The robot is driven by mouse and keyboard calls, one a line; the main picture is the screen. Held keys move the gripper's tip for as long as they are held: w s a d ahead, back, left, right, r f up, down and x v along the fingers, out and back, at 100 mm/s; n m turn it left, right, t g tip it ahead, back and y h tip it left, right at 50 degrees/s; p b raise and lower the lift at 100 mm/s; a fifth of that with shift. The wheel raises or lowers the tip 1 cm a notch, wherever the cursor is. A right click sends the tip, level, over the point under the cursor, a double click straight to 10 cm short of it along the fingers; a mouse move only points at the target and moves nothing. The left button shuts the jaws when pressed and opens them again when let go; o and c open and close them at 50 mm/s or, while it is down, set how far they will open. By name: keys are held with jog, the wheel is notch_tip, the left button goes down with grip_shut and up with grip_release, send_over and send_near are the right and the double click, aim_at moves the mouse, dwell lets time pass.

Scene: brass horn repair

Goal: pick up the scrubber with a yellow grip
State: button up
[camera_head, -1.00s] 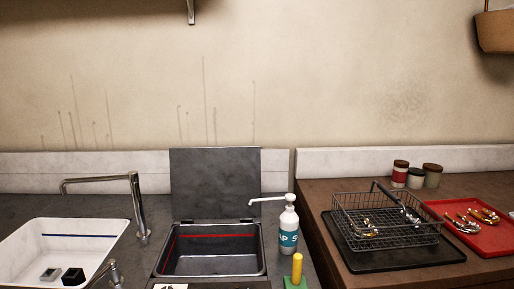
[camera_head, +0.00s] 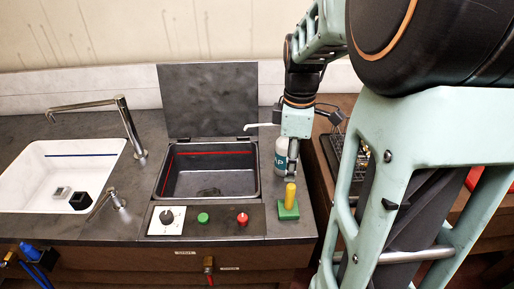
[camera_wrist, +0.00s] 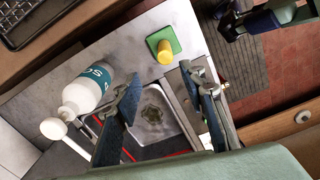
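The scrubber (camera_head: 289,205) has an upright yellow grip on a green square base. It stands on the dark counter to the right of the basin's control panel. In the wrist view the scrubber (camera_wrist: 163,48) shows from above, beyond and roughly between my fingertips. My gripper (camera_wrist: 162,80) is open, with nothing between its fingers. In the head view my gripper hangs above and behind the scrubber, in front of the soap bottle (camera_head: 281,152), and its fingers are hard to make out.
A metal basin (camera_head: 163,185) with a raised lid (camera_head: 208,100) lies left of the scrubber. A white sink (camera_head: 30,170) and tap (camera_head: 127,125) are farther left. The soap bottle (camera_wrist: 85,90) is close to my left finger in the wrist view. My arm hides much of the right side.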

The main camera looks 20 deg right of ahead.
aim_at(289, 194)
jog(key=f, duration=0.5)
jog(key=shift+s+a+f, duration=0.2)
jog(key=shift+s+f, duration=0.05)
jog(key=f, duration=0.4)
jog(key=shift+s+d+f, duration=0.1)
jog(key=shift+s+d, duration=0.05)
jog(key=shift+s, duration=0.2)
jog(key=shift+f, duration=0.5)
grip_shut()
